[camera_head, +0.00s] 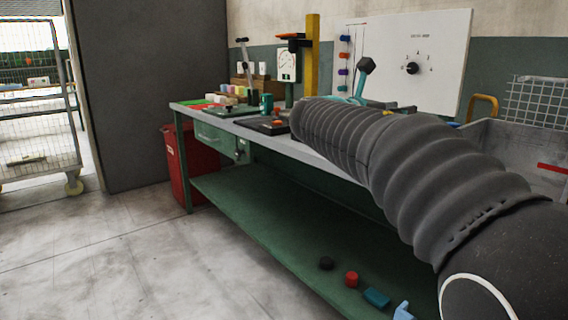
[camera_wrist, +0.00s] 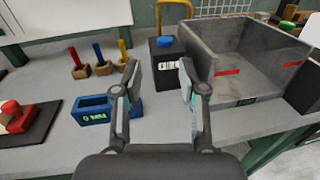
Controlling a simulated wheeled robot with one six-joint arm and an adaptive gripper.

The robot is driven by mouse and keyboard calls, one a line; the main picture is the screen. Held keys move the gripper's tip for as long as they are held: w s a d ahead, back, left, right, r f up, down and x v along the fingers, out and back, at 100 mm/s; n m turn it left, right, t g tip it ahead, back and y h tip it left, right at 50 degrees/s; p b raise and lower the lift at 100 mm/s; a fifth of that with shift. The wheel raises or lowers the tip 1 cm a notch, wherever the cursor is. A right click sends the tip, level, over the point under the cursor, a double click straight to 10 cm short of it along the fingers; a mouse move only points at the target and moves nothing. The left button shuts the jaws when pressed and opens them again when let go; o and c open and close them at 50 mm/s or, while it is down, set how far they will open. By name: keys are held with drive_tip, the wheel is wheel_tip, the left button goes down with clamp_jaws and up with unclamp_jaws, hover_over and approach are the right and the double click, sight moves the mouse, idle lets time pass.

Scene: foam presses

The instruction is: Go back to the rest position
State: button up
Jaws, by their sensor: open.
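My gripper (camera_wrist: 158,92) is in the wrist view, with its two fingers spread apart and nothing between them. It hangs over the workbench top (camera_wrist: 45,88). A blue box with a green display (camera_wrist: 95,115) is behind and beside the left finger. A dark block with a blue top (camera_wrist: 165,62) stands beyond the gap between the fingers. In the head view my arm, in a dark ribbed sleeve, reaches over the workbench (camera_head: 340,174), and my gripper is hidden there.
A grey open bin (camera_wrist: 250,62) with red marks stands right of my gripper. Small holders with coloured sticks (camera_wrist: 103,68) and a red part on a dark plate (camera_wrist: 22,120) are to the left. Several loose parts lie on the green lower shelf (camera_head: 260,215). The floor (camera_head: 110,250) at left is clear.

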drive_tip(key=s+a+f+m+g+y, duration=0.15)
drive_tip(key=f+m+y, duration=0.3)
drive_tip(key=f, duration=0.45)
drive_tip(key=s+a+f+m+g+y, duration=0.1)
drive_tip(key=s+a+f+m+y, duration=0.3)
drive_tip(key=f, duration=0.6)
drive_tip(key=s+a+f+m+y+b, duration=0.1)
drive_tip(key=s+f+m+y, duration=0.1)
drive_tip(key=s+f+m, duration=0.3)
drive_tip(key=s+a+f+m+y+b, duration=0.1)
drive_tip(key=s+f+m+y, duration=0.2)
drive_tip(key=s, duration=0.9)
drive_tip(key=s+a+f+m+y+b, duration=0.1)
drive_tip(key=s+f+m+y, duration=0.1)
drive_tip(key=s+f+m, duration=0.5)
drive_tip(key=shift+s+a+f+g, duration=0.15)
drive_tip(key=shift+s+f+g, duration=0.3)
drive_tip(key=shift+s+f, duration=0.35)
